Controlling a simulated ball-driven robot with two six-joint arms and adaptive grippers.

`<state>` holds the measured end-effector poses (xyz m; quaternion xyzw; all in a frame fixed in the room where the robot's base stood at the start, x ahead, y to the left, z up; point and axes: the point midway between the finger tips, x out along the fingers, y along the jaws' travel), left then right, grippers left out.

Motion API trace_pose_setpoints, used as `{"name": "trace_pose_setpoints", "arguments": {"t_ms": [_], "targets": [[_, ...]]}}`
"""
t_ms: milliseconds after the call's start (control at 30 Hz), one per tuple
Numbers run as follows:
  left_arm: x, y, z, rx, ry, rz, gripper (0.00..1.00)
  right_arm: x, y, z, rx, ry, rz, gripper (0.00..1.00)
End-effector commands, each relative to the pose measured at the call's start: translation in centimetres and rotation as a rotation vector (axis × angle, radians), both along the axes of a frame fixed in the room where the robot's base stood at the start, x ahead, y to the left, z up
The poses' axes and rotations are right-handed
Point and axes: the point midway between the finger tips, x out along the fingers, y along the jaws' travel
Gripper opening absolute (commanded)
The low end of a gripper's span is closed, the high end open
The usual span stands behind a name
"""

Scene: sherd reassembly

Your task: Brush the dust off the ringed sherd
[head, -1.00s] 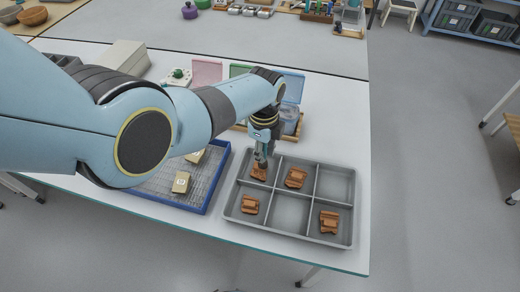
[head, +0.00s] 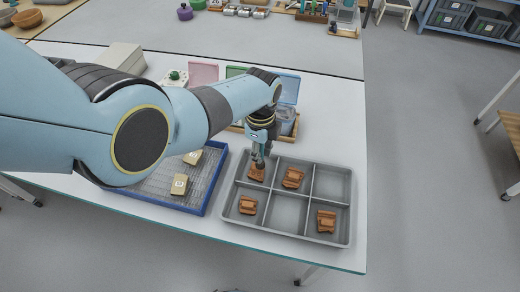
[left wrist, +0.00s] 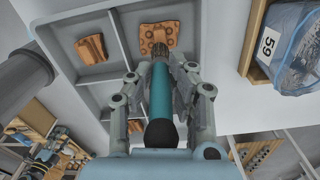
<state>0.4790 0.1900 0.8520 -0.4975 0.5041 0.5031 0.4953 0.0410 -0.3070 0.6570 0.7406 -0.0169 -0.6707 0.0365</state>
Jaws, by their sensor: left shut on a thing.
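The ringed sherd (head: 256,174) is orange-brown and lies in the back left compartment of the grey tray (head: 284,240). In the left wrist view the sherd (left wrist: 148,35) shows dark ring marks. My left gripper (head: 261,157) is above it, shut on a brush (left wrist: 160,95) with a teal handle and a dark end. The brush's bristles point down at the sherd and overlap it in the left wrist view; whether they touch, I cannot tell. Part of the sherd is hidden behind the brush. My right gripper is not in view.
Other sherds lie in the back middle (head: 293,178), front left (head: 248,205) and front right (head: 326,221) compartments; two compartments are empty. A blue-rimmed mesh tray (head: 202,207) with tan blocks stands left. A clear blue-lidded box (head: 286,120) stands behind.

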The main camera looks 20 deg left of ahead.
Motion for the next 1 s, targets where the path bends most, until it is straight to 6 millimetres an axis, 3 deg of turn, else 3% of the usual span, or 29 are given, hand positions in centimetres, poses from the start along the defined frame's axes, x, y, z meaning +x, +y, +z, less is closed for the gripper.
{"name": "trace_pose_setpoints", "arguments": {"t_ms": [33,167,400,833,1000], "targets": [[0.1,0.0,1.3,0.0,-0.003,0.0,0.0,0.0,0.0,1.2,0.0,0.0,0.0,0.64],[0.2,0.0,2.8,0.0,-0.003,0.0,0.0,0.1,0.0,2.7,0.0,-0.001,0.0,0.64],[0.2,0.0,4.8,0.0,-0.004,0.0,0.0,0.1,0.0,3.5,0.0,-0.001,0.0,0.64],[0.3,0.0,5.3,0.0,-0.004,0.0,0.0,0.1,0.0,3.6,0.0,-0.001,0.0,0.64],[0.4,0.0,6.7,0.0,-0.006,-0.001,0.0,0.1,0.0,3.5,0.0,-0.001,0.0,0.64]]}}
